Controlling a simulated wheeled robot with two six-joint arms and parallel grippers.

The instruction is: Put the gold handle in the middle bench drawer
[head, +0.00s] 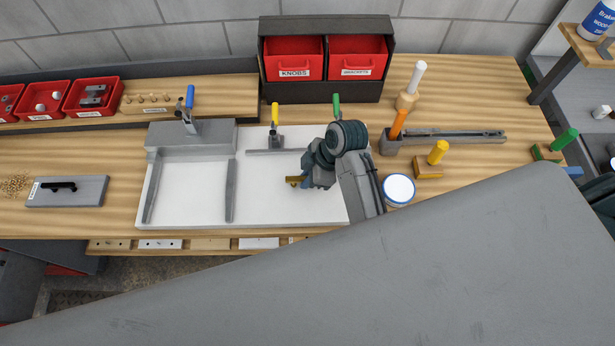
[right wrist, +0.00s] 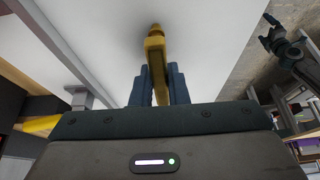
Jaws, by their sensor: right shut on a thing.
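My right gripper (head: 301,180) is shut on the gold handle (head: 293,180) above the white board (head: 275,210) on the bench. In the right wrist view the gold handle (right wrist: 154,60) stands up between the dark fingers (right wrist: 154,85), its far end beyond the tips. No drawer labelled as the middle bench drawer can be made out; most of the bench's front below the top is hidden. A dark arm end (right wrist: 275,40), which looks like my left gripper, shows at the upper right of the right wrist view, too small to read its jaws.
A grey frame (head: 190,137) with a blue-handled clamp sits on the board. Red bins labelled knobs (head: 293,60) and brackets (head: 357,60) stand behind. A white-lidded tub (head: 398,190) is right of my arm. A grey panel with a black handle (head: 65,195) lies at left.

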